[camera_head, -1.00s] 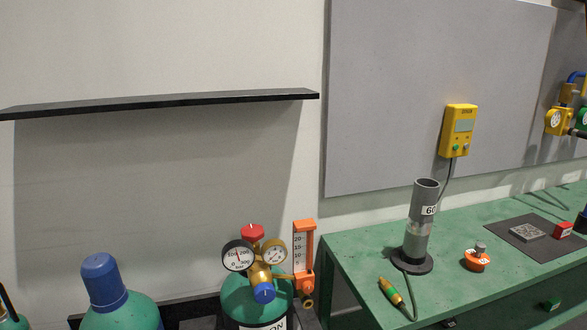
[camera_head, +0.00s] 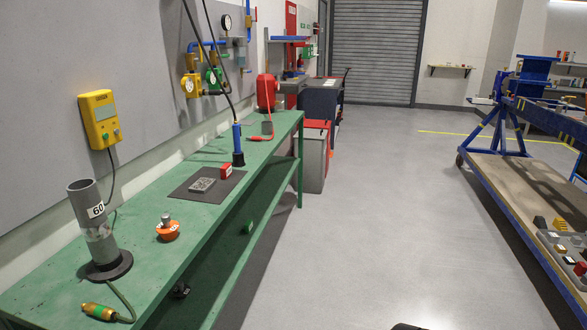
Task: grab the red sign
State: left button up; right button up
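I cannot make out a clearly readable red sign. A tall red panel (camera_head: 291,18) is on the far left wall, too small to tell what it is. A red case (camera_head: 267,92) with a red hose stands at the far end of the green workbench (camera_head: 140,255). A small red block (camera_head: 225,171) with a pale mark lies on the dark mat (camera_head: 183,190) on the bench.
A grey tube stand marked 60 (camera_head: 97,225), an orange-based weight (camera_head: 168,230) and a brass fitting (camera_head: 98,311) stand or lie on the near bench. A blue-framed wheeled cart (camera_head: 510,185) is at the right. Open grey floor (camera_head: 370,220) runs between, towards a roller shutter (camera_head: 375,50).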

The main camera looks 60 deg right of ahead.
aim_at(226, 170)
jog(key=z, duration=1.35)
jog(key=u, duration=0.35)
jog(key=i+l+u, duration=0.25)
jog(key=l+u, duration=0.2)
jog(key=l, duration=0.15)
jog(key=i+l+u, duration=0.25)
jog(key=l, duration=0.15)
jog(key=l+u, duration=0.2)
jog(key=l, duration=0.15)
